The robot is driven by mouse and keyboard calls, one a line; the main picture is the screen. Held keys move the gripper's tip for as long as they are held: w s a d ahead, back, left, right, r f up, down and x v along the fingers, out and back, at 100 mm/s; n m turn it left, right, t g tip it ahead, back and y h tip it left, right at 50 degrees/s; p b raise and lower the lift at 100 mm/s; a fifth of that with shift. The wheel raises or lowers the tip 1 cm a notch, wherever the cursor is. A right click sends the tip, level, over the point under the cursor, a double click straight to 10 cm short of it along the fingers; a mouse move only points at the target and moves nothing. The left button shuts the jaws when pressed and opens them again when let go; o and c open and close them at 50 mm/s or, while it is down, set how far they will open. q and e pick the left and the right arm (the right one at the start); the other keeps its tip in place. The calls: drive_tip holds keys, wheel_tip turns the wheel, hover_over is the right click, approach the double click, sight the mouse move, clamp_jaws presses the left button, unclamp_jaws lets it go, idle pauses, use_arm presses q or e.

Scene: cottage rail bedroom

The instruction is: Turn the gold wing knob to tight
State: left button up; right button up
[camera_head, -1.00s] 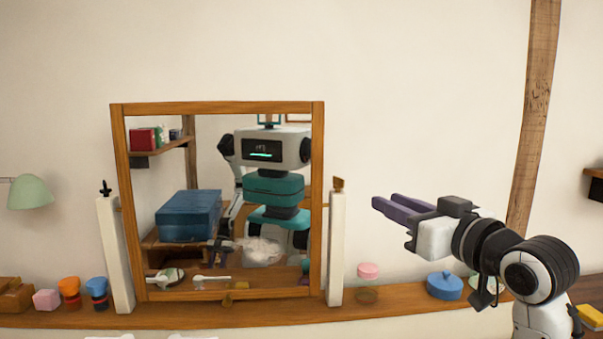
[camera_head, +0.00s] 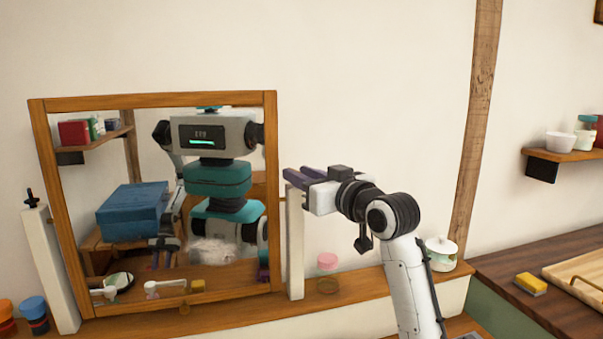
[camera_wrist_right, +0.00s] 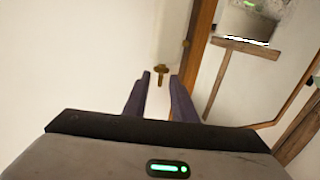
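The gold wing knob (camera_wrist_right: 160,74) shows in the right wrist view, at the top of a white post, between and just beyond my fingertips. I cannot tell whether it touches them. In the head view my right gripper hides it. My right gripper (camera_head: 294,174) is at the top of the right white post (camera_head: 295,245); its purple fingers point left. In the wrist view the right gripper (camera_wrist_right: 161,81) is open with nothing held. My left gripper does not show directly; the mirror reflects parts of my body.
The wood-framed mirror (camera_head: 271,200) stands between two white posts on a wooden ledge (camera_head: 345,295). A black knob (camera_head: 31,196) tops the left post. A pink-lidded jar (camera_head: 327,263) and a white lidded pot (camera_head: 441,254) stand on the ledge. A sponge (camera_head: 530,284) lies at right.

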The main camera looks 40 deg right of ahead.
drive_tip(key=shift+w, duration=0.1)
clamp_jaws()
drive_tip(key=shift+a+h, duration=0.1)
drive_tip(key=shift+h, duration=0.2)
drive_tip(key=shift+w+a+m+g+h+b, duration=0.3)
drive_tip(key=shift+m+g+h+b, duration=0.15)
drive_tip(key=shift+m+g+h, duration=1.4)
drive_tip(key=shift+w+a+m+g+h+b, duration=0.25)
drive_tip(key=shift+a+m+g+h+b, duration=0.15)
drive_tip(key=shift+m+g+h, duration=1.5)
drive_tip(key=shift+w+a+m+g+h+b, duration=0.25)
drive_tip(key=shift+m+g+h+b, duration=0.2)
drive_tip(key=shift+m+g+h, duration=1.4)
drive_tip(key=shift+t+h, duration=0.4)
drive_tip(key=shift+t, duration=0.1)
